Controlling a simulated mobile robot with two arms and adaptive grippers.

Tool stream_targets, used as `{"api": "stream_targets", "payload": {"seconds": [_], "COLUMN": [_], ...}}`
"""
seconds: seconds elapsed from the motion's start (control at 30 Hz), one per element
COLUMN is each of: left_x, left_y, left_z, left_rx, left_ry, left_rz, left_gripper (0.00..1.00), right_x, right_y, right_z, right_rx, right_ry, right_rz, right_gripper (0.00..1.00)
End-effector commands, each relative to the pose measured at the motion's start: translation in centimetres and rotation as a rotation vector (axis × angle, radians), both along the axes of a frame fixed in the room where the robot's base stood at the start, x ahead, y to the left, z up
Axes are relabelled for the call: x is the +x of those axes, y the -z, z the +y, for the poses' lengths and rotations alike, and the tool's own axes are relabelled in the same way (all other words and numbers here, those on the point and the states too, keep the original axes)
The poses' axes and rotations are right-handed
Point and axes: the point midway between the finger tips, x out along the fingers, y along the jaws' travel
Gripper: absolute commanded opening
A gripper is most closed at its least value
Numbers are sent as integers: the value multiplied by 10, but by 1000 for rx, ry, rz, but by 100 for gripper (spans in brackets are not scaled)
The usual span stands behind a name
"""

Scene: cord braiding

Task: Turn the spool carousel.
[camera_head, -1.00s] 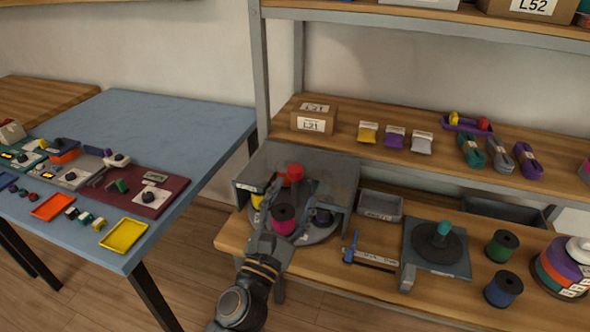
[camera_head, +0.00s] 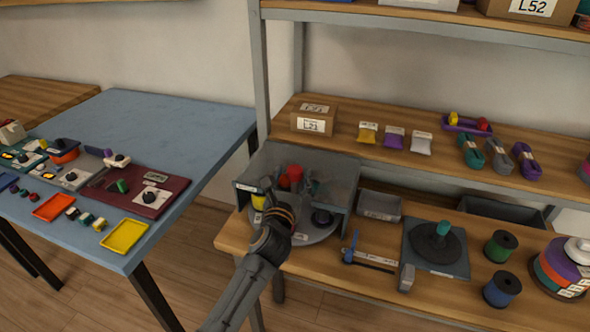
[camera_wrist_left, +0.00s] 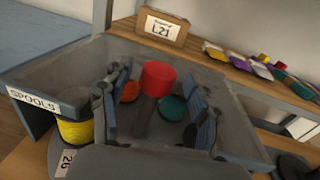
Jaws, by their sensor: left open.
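The spool carousel (camera_head: 312,238) is a round grey platter under a grey see-through hood (camera_head: 338,170) on the lower shelf. A red knob (camera_head: 295,173) stands up near its middle; the knob also shows in the left wrist view (camera_wrist_left: 158,78). A yellow spool (camera_wrist_left: 75,130) sits at the left and a dark purple spool (camera_head: 322,217) at the right. My left gripper (camera_head: 293,188) is open over the platter. In the left wrist view its fingers stand on either side of the knob, with gaps visible. My wrist hides the platter's front middle. My right gripper is not in view.
A box labelled L21 (camera_head: 314,120) stands on the shelf above. A grey bin (camera_head: 380,205), a blue-handled tool (camera_head: 352,246) and a dark round stand (camera_head: 437,243) lie to the right. The blue table (camera_head: 170,120) is at the left.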

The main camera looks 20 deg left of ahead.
Motion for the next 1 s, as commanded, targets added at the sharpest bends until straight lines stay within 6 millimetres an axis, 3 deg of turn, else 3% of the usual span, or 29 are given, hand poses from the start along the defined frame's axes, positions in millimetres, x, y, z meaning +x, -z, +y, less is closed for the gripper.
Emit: {"api": "stream_targets", "payload": {"seconds": [0.2, 0.57, 0.87, 1.0], "left_x": [23, 27, 27, 26], "left_y": [0, 0, 0, 0], "left_z": [2, 2, 2, 2], "left_rx": [0, 0, 1, 1], "left_ry": [1, 1, 1, 1], "left_rz": [0, -1, -1, -1], "left_gripper": [61, 61, 0, 0], "right_x": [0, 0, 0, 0], "right_y": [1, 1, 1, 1], "right_z": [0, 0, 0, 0], "right_rx": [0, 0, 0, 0], "right_ry": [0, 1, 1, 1], "right_rz": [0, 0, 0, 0], "right_gripper": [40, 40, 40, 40]}}
